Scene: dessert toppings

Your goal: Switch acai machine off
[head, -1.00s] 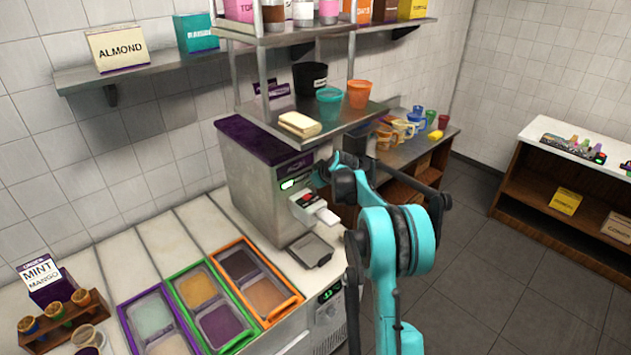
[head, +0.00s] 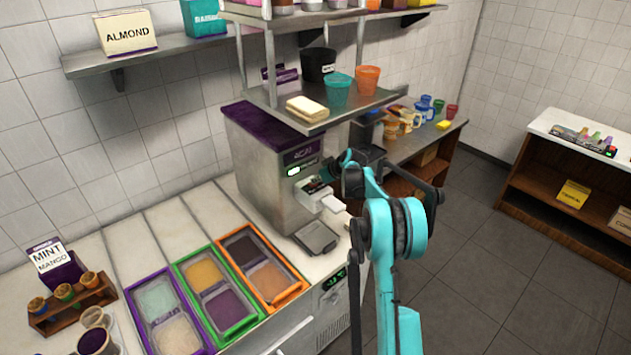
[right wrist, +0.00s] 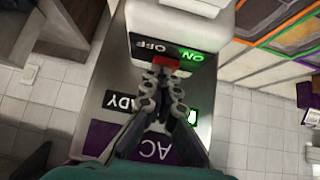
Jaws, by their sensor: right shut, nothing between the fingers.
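The acai machine (head: 262,165) stands on the counter, grey with a purple top and a lit green display (head: 308,168) on its front. In the right wrist view its white switch housing (right wrist: 180,22) has a panel marked OFF and ON. The ON label (right wrist: 190,55) is lit green. A red switch (right wrist: 163,61) sits at the panel's edge, partly hidden by my fingertips. My right gripper (right wrist: 163,74) is shut and empty, its tips at the red switch; I cannot tell whether they touch. My left gripper is not in view.
A metal shelf (head: 335,115) with cups hangs close above the machine. Topping trays with purple, green and orange rims (head: 262,300) lie on the counter to the left. A grey drip tray (head: 317,238) is below the spout. Floor to the right is clear.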

